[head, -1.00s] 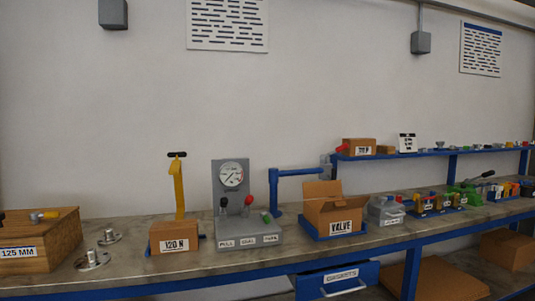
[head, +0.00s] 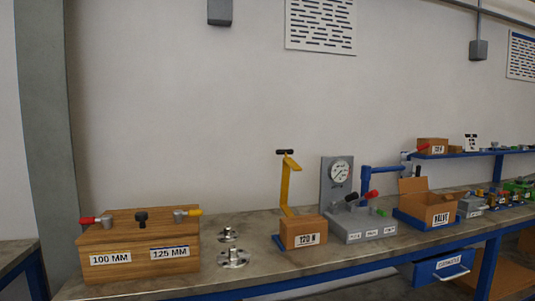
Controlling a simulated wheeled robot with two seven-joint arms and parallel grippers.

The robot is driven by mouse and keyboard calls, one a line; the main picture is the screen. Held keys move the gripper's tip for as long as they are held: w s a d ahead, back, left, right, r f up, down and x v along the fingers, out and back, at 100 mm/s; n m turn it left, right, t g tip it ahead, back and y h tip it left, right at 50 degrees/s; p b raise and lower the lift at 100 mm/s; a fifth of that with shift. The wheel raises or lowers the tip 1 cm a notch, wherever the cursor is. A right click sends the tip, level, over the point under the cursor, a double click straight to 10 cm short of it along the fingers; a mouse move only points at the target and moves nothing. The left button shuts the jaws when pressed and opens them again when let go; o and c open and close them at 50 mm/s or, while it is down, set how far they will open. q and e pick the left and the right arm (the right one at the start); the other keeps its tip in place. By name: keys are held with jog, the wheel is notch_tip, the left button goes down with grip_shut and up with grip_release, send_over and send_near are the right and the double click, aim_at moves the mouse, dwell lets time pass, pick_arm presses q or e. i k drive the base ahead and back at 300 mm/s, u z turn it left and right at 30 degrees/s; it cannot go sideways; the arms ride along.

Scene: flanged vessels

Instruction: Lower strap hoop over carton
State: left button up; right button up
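A small brown carton labelled "120 N" (head: 303,232) sits closed on the bench, right of the centre of the head view. A yellow upright piece with a black crossbar handle (head: 289,186) stands just behind it; it may be the strap hoop, but I cannot make out a hoop shape. An open brown carton labelled "VALVE" (head: 428,206) stands farther right in a blue tray (head: 419,224), one flap raised. No strap shows around either carton. Neither of my grippers is in view.
A wooden box (head: 139,241) with "100 MM" and "125 MM" labels stands at the left. Two metal flanges (head: 233,258) lie beside it. A grey gauge unit (head: 357,231) with levers stands right of the small carton. A blue drawer (head: 442,266) hangs under the bench.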

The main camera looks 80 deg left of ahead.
aim_at(289, 163)
jog(key=u, duration=0.05)
jog(key=k, duration=0.1)
jog(key=u, duration=1.35)
